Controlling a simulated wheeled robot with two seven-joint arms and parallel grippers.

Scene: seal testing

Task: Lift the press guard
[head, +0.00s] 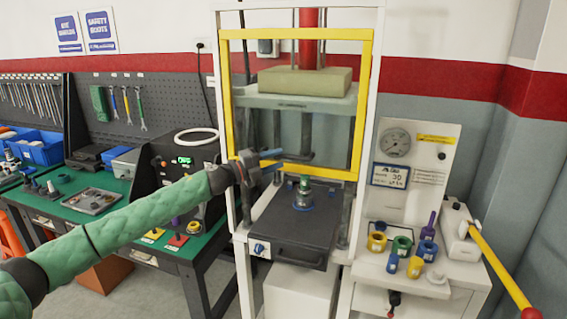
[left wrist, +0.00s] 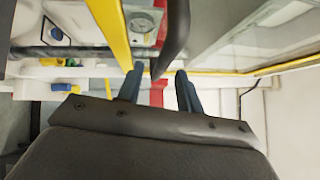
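The press guard (head: 365,105) is a clear panel in a yellow frame on the front of the white press. Its lower bar is just above the press bed. A dark handle (head: 300,157) shows at the lower bar; in the left wrist view a dark curved bar (left wrist: 175,38), likely this handle, runs down toward the gap between my fingers. My left gripper (head: 277,160) is at the guard's lower edge. Its fingers (left wrist: 160,72) are apart; I cannot tell whether they touch the bar. My right gripper is out of view.
Below the guard is the dark press bed (head: 295,225) with a small round part (head: 303,197). A white side stand (head: 420,255) with coloured rings and a yellow lever (head: 500,268) is on the right. A green-topped bench (head: 90,225) is on the left.

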